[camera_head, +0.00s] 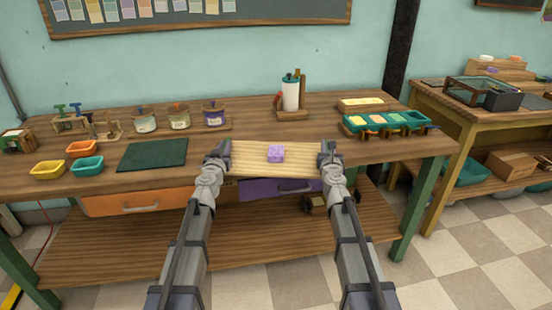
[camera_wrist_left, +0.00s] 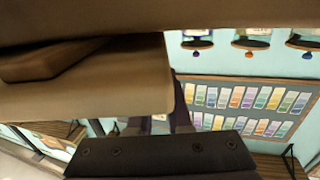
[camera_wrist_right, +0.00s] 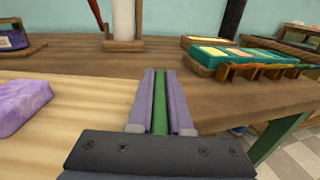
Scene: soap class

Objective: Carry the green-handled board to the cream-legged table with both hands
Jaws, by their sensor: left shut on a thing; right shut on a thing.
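A pale wooden board (camera_head: 270,163) is held between my two grippers over the front edge of the green-legged table. A purple soap block (camera_head: 276,153) sits on its middle; it also shows in the right wrist view (camera_wrist_right: 22,103). My left gripper (camera_head: 218,157) is shut at the board's left end. My right gripper (camera_head: 329,155) is shut at its right end, and the green handle (camera_wrist_right: 160,103) shows between its fingers. The left handle is hidden. A second table (camera_head: 440,112) with yellowish-cream legs stands at the right.
The green-legged table (camera_head: 262,112) holds a dark green mat (camera_head: 153,154), lidded jars, a dispenser (camera_head: 290,93) and a teal tray (camera_head: 386,122). The second table carries a glass-topped box (camera_head: 482,93), with free wood at its front left. Open checkered floor (camera_head: 470,240) lies before it.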

